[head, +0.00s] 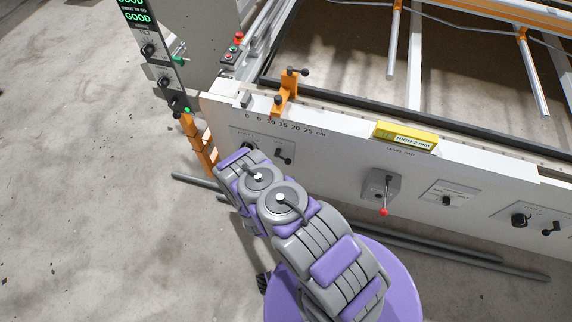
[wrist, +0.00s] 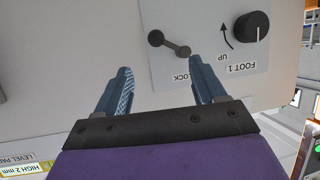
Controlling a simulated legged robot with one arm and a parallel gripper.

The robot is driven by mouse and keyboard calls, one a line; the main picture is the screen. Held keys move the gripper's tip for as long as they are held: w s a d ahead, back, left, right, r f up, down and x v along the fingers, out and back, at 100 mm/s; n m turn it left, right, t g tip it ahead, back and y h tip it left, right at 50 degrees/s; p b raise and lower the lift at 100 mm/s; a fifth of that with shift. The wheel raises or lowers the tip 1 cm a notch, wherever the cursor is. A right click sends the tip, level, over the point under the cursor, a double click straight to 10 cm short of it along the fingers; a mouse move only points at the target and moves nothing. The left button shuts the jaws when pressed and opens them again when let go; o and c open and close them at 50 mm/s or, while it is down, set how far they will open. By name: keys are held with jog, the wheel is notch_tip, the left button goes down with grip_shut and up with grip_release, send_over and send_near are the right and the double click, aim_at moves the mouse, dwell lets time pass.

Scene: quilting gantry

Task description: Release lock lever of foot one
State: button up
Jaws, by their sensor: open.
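The lock lever (wrist: 169,45) is a short dark bar with round ends on the light FOOT 1 plate (wrist: 225,62), beside the word LOCK. It lies slantwise in the upside-down wrist view. The black FOOT 1 knob (wrist: 251,27) with an UP arrow is to its right. My gripper (wrist: 160,64) is open and empty, its two blue fingers pointing at the plate. The lever lies ahead of the gap between the fingertips, with no contact visible. In the head view the lever (head: 284,156) shows just right of my arm's end; the fingers are hidden there.
A yellow level display (head: 406,137) reads HIGH 2 mm on the white beam. A red-tipped lever (head: 382,190) and another knob-and-lever plate (head: 535,223) are farther right. An orange clamp (head: 287,92) stands on top. Grey bars lie on the floor below.

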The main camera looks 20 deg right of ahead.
aim_at(286, 163)
jog(key=b+x, duration=0.2)
jog(key=x, duration=1)
jog(key=shift+w+f+b, duration=0.15)
jog(key=shift+b, duration=0.2)
grip_shut()
